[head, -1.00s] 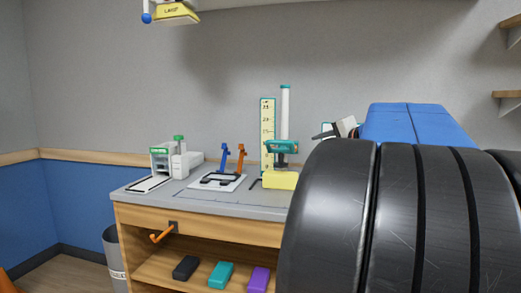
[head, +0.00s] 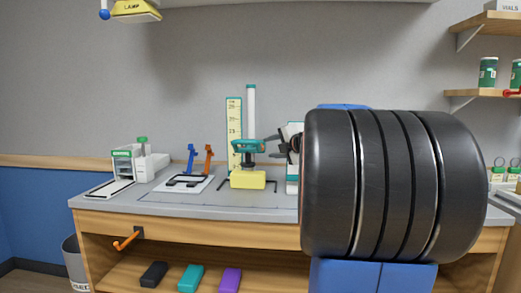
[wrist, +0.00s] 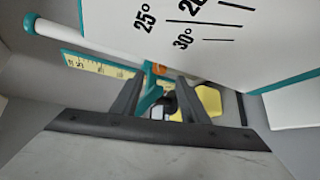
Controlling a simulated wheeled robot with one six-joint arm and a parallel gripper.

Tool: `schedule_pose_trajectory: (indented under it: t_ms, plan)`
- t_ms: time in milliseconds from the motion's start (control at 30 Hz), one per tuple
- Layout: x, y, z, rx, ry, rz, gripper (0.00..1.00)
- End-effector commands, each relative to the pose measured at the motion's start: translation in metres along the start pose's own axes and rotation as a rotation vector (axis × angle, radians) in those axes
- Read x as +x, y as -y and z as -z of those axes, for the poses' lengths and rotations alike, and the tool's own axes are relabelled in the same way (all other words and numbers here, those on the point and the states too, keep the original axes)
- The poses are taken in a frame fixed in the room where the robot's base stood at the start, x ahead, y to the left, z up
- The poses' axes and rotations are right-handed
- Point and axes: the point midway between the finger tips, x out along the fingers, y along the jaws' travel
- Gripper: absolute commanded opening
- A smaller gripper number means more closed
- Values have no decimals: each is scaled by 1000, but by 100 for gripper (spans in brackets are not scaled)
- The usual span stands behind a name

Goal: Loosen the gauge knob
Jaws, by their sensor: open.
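The gauge has a yellow base (head: 248,180), a white upright post (head: 251,110) and a teal slider (head: 247,146), and stands on the bench in the head view. My gripper (head: 268,140) reaches in from the right at about the slider's height. In the wrist view my gripper (wrist: 160,88) is open, its two dark fingers pointing toward the teal slider (wrist: 150,98). A small orange part (wrist: 158,69) shows near the fingertips, and a dark round part lies between the fingers. I cannot tell which is the knob, or whether the fingers touch anything.
A yellow scale board (head: 234,125) stands behind the gauge. A white panel (wrist: 210,45) with degree marks crosses close above my fingers. Blue and orange levers (head: 199,158) and a white-green device (head: 137,158) stand left on the bench. My arm hides the bench's right part.

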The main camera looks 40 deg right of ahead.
Motion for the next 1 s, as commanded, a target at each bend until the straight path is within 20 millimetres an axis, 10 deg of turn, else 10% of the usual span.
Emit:
schedule_pose_trajectory:
  t_ms: [300, 767, 1000]
  plan:
    - [47, 0, 0, 0, -2, 0, 40]
    - [59, 0, 0, -1, 0, 0, 40]
    - [59, 0, 0, 0, 0, 0, 0]
